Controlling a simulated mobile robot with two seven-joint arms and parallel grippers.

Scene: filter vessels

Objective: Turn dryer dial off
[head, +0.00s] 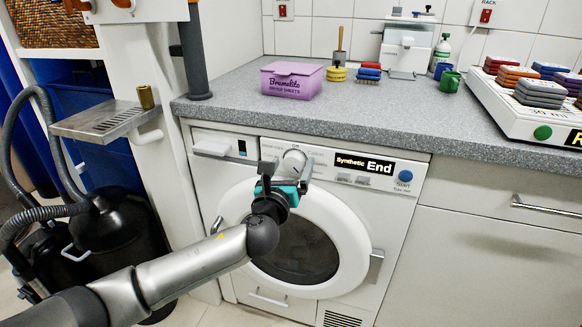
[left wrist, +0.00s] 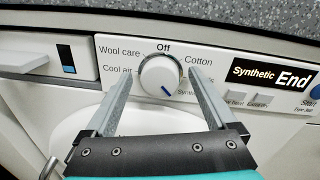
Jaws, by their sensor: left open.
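The dryer (head: 330,290) stands under the grey counter with its round door shut. Its white dial (left wrist: 160,74) is on the control panel, with Off printed above it, Wool care and Cool air on its left and Cotton on its right. The dial's blue mark points to the lower right, towards Synthetic. The display (left wrist: 273,76) reads "Synthetic End". My left gripper (left wrist: 158,80) is open, with one finger on each side of the dial; I cannot tell whether they touch it. In the head view my left gripper (head: 287,172) partly covers the dial. My right gripper is out of view.
A blue start button (head: 405,176) is at the panel's right end. The detergent drawer (head: 212,147) is at the left. A purple box (head: 291,81) stands on the counter above. A metal drip shelf (head: 107,121) juts out at the left.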

